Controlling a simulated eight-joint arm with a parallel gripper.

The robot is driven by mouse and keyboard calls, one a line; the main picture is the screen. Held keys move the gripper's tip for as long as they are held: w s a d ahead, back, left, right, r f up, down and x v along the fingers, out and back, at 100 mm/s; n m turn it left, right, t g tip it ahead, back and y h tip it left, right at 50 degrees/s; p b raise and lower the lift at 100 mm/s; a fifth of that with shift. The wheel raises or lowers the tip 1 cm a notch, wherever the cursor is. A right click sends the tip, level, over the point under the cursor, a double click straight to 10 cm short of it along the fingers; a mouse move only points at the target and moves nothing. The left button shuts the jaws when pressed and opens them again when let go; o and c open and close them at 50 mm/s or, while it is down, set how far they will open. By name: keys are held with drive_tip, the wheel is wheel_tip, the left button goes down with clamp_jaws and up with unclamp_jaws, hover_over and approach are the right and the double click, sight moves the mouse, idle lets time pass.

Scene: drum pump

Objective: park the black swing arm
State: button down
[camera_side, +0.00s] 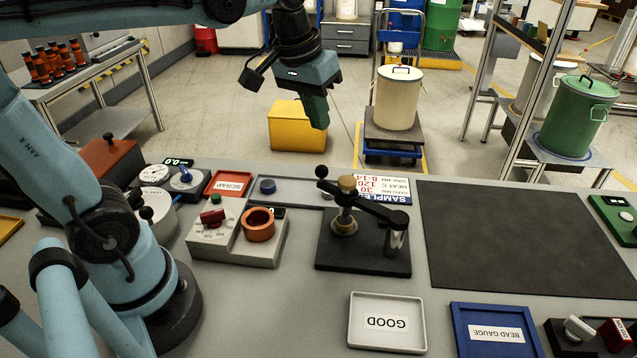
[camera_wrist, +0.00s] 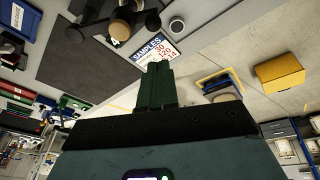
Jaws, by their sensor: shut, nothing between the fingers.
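The black swing arm (camera_side: 358,203) is mounted on a post with a brass cap above a square black base plate (camera_side: 350,256) on the grey bench. Its ball knob points to the back left, and its other end, with a dark cylinder hanging under it, reaches to the front right. Part of the swing arm shows at the top of the wrist view (camera_wrist: 122,22). My gripper (camera_side: 319,124) is shut and empty, with green fingers pointing down. It hangs well above and behind the swing arm, apart from it. In the wrist view the fingertips (camera_wrist: 159,66) are together.
A white GOOD tray (camera_side: 386,322) and a blue BEAD GAUGE tray (camera_side: 494,332) lie at the front. A red SCRAP tray (camera_side: 229,183) and a grey block with an orange ring (camera_side: 258,224) stand left. A dark mat (camera_side: 520,240) lies clear on the right.

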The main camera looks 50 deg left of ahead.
drive_tip(key=w+a+r+n+g+h, duration=0.1)
drive_tip(key=w+a+r+n+g, duration=0.1)
drive_tip(key=w+a+n+g, duration=0.2)
drive_tip(key=shift+w+a+r+g+h, duration=0.3)
drive_tip(key=shift+w+g, duration=0.7)
drive_tip(key=shift+w, duration=1.05)
drive_tip(key=shift+d, duration=0.1)
drive_tip(key=s+d+f, duration=0.3)
drive_tip(key=s+f, duration=0.2)
drive_tip(key=f, duration=0.5)
drive_tip(key=shift+s+d, duration=0.35)
drive_tip(key=shift+d, duration=0.05)
drive_tip(key=shift+s+f, duration=0.1)
